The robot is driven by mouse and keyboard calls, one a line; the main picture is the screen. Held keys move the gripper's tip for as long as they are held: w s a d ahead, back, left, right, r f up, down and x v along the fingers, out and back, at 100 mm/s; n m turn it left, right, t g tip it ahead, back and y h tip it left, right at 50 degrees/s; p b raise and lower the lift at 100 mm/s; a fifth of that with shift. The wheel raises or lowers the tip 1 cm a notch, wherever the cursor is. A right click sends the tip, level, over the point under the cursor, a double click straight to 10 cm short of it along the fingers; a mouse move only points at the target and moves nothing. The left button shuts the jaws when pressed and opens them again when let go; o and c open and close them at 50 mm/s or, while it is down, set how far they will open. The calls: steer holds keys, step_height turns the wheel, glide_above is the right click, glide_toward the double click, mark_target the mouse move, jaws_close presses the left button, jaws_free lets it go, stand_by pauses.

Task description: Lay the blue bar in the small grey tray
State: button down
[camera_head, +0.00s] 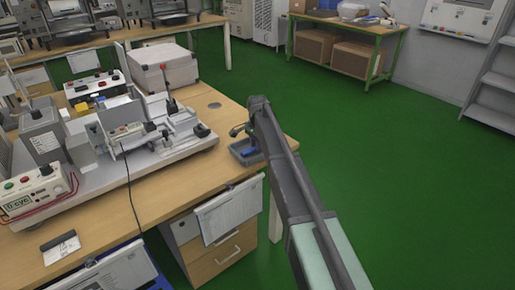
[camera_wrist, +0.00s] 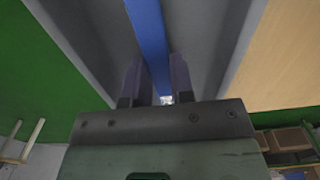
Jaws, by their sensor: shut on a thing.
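The small grey tray (camera_head: 236,147) sits on the wooden bench near its right corner; its grey inside and rim also fill much of the wrist view (camera_wrist: 215,45). The blue bar (camera_head: 249,153) shows low within the tray's outline, partly hidden by my arm. In the wrist view the blue bar (camera_wrist: 149,30) runs lengthwise between the tray's walls. My gripper (camera_wrist: 155,65) is shut on it, one finger on each side. I cannot tell whether the bar touches the tray floor. In the head view my gripper is mostly hidden by my arm.
A test rig (camera_head: 165,135) on a pale base plate stands left of the tray on the bench (camera_head: 185,175). A white box (camera_head: 165,68) stands behind it. The bench edge is close to the tray's right; green floor (camera_head: 370,150) lies beyond.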

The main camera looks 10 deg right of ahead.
steer(key=shift+f, duration=0.15)
steer(key=c, duration=1)
jaws_free()
step_height(320, 180, up, 13)
steer(key=p, duration=1.2)
steer(key=shift+s+r+n+p, duration=0.4)
steer(key=shift+s+n, duration=1.65)
steer(key=shift+s, duration=4.15)
steer(key=shift+s+r+n+p, duration=0.35)
steer(key=shift+s+n, duration=1.75)
steer(key=shift+s, duration=4.15)
steer(key=shift+s+r+n+p, duration=0.4)
steer(key=shift+s+n, duration=1.65)
steer(key=shift+s, duration=4.15)
